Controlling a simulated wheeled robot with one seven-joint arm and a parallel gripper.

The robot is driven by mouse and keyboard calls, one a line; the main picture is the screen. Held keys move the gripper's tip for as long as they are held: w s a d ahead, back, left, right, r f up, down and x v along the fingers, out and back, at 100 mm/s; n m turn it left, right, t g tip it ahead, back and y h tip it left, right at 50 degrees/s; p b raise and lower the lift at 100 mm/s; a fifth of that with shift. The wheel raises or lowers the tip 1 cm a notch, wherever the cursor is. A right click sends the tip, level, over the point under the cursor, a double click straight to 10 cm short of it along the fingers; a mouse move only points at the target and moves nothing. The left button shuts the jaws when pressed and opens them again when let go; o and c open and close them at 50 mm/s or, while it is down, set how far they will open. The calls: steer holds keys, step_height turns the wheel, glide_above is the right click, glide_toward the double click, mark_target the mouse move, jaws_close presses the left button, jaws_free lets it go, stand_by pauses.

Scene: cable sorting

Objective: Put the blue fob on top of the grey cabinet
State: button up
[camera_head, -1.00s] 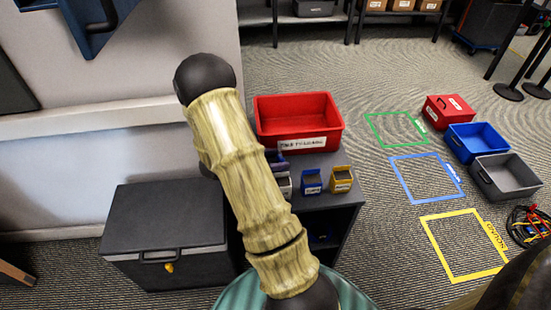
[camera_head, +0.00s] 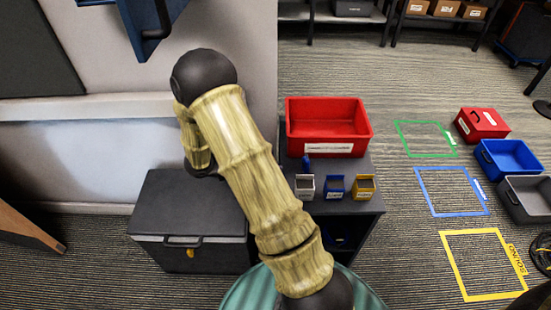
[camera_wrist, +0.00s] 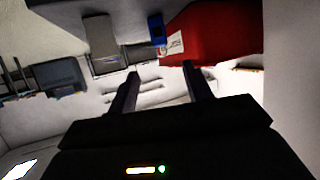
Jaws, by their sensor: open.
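A small dark-blue object (camera_head: 306,163), possibly the blue fob, shows behind a pale holder on the dark shelf unit; it is too small to be sure. A blue patch (camera_wrist: 156,30) beside the red bin shows in the wrist view; I cannot tell if it is the same object. The dark grey cabinet (camera_head: 190,205), with a flat bare top and a yellow tag at its front, stands left of the shelf unit. My gripper (camera_wrist: 160,70) is open, with nothing between its fingers. My arm hides it in the head view.
A red bin (camera_head: 327,125) stands at the back of the shelf unit. A pale holder (camera_head: 305,188), a blue holder (camera_head: 335,187) and a yellow holder (camera_head: 364,188) line its front. A blue wall fixture (camera_head: 135,30) hangs above. Taped squares and bins occupy the floor at right.

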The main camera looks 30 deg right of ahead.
steer(key=shift+w, duration=0.1)
stand_by(0.4)
steer(key=w+a+r+n+t+y, duration=0.2)
steer(key=w+r+n+t+y, duration=0.15)
steer(key=w+t, duration=0.35)
steer(key=a+r+n+t+y, duration=0.3)
steer(key=a+r+n+y, duration=0.1)
steer(key=a+n+y, duration=0.4)
steer(key=s+a+n+g+y, duration=0.1)
steer(key=s+n, duration=0.3)
steer(key=s, duration=0.5)
steer(key=s+a+r+n+g+y, duration=0.1)
steer(key=s+a+n+g, duration=0.2)
steer(key=s, duration=0.6)
steer(key=shift+n+g, duration=0.6)
steer(key=shift+n, duration=0.05)
